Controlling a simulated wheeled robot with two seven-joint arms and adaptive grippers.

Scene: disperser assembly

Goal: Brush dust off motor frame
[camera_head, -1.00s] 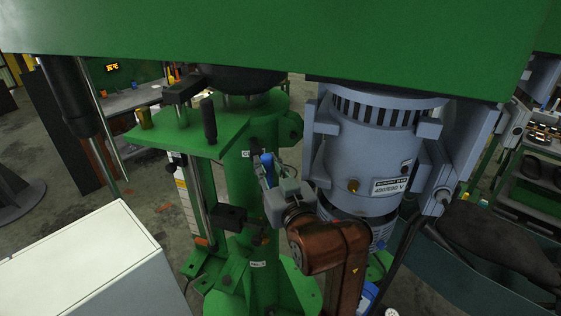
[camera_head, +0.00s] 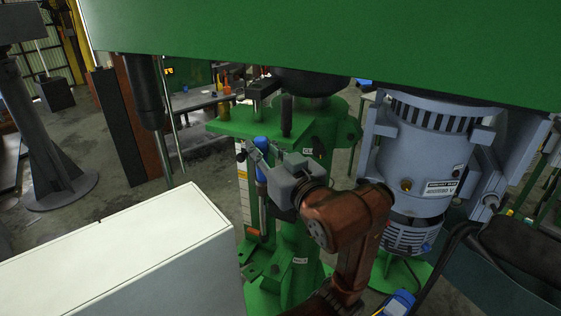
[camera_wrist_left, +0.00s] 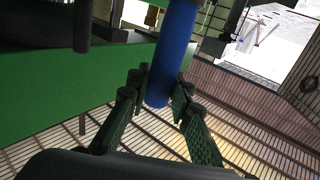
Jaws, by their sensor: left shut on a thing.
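The blue-grey motor (camera_head: 418,150), with a slotted top ring and a white label, hangs upright at the right in the head view. My left gripper (camera_head: 259,162) is left of it, apart from it, in front of the green stand. It is shut on a blue handle (camera_head: 262,146), likely the brush; no bristles can be made out. In the left wrist view the blue handle (camera_wrist_left: 173,45) runs up from between the fingers (camera_wrist_left: 158,90). No dust can be made out on the motor. My right gripper is not in view.
A large green beam (camera_head: 320,45) crosses overhead. The green stand (camera_head: 325,135) stands behind my left gripper. A white cabinet (camera_head: 140,262) fills the lower left. Dark hoses and a dark padded shape (camera_head: 515,250) lie at the lower right. Open floor shows at the left.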

